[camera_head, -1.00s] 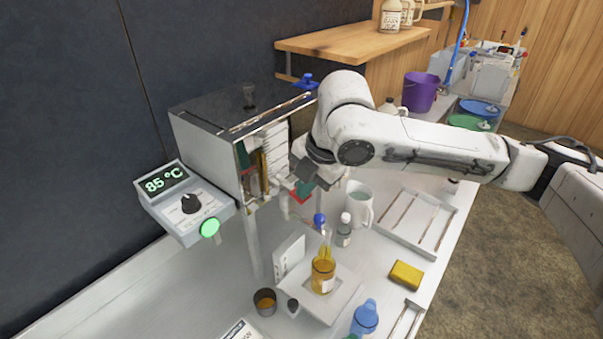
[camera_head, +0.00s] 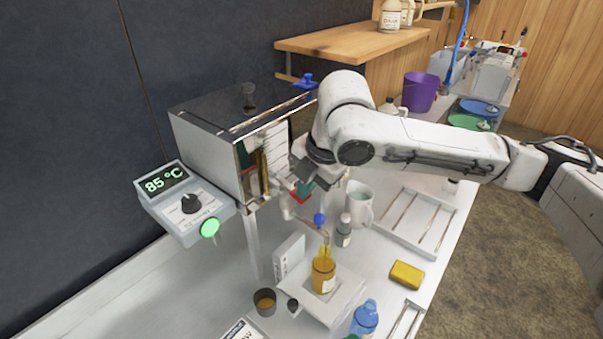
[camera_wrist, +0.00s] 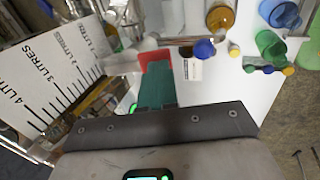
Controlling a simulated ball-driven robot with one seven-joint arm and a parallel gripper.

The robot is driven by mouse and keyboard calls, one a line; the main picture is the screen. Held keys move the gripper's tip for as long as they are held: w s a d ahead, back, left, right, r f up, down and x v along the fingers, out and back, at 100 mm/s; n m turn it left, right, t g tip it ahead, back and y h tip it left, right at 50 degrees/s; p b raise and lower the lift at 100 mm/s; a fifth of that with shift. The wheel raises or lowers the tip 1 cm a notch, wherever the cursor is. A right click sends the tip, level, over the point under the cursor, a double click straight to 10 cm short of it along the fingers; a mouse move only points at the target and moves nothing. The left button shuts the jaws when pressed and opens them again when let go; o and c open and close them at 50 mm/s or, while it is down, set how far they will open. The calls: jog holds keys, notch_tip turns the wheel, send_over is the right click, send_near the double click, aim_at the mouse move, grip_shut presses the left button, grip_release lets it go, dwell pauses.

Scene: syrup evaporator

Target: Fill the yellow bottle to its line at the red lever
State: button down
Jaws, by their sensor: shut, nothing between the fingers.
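The yellow bottle (camera_head: 323,276) stands upright on a white stand (camera_head: 346,293) below the evaporator's outlet. Amber liquid fills most of its body; I cannot make out the fill line. A blue ball-shaped knob (camera_head: 319,219) is just above its neck. My gripper (camera_head: 304,187), with teal fingers, is shut and empty at the evaporator's front. The red lever (camera_head: 299,197) is right by the fingertips. In the wrist view the red lever (camera_wrist: 156,60) lies just beyond the teal fingers (camera_wrist: 156,90); whether they touch is unclear.
A control box (camera_head: 186,204) reads 85 °C with a lit green button. A small cup (camera_head: 265,301) stands left of the stand. A white jug (camera_head: 359,205), a small bottle (camera_head: 343,230), a yellow sponge (camera_head: 407,274) and a blue bottle (camera_head: 365,318) are nearby.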

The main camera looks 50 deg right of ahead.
jog(key=shift+r, duration=0.1)
dwell(0.7)
jog(key=shift+r+p, duration=0.7)
jog(key=shift+r, duration=0.1)
